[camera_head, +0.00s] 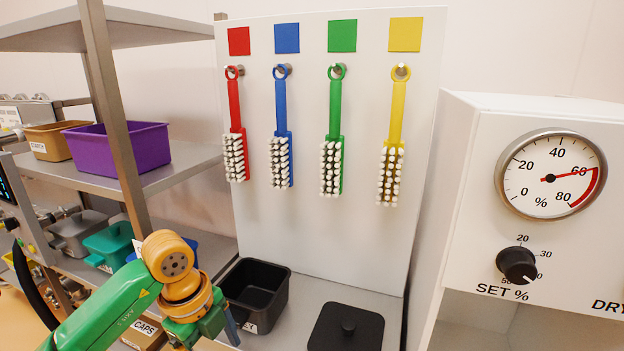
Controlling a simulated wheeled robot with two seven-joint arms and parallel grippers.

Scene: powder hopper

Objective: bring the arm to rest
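My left arm (120,305), green with orange joints, comes in from the lower left and bends at an orange joint in front of the shelf. Its wrist end (205,322) points down at the bottom edge, just left of the black bin (277,302). I cannot make out its fingertips, nor whether they hold anything. My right arm and gripper are out of view.
A white board holds red (235,115), blue (281,117), green (334,115) and yellow (396,115) brushes on hooks. A black lid (346,328) lies beside the bin. A shelf with a purple bin (150,148) stands left; a white dial box (470,190) stands right.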

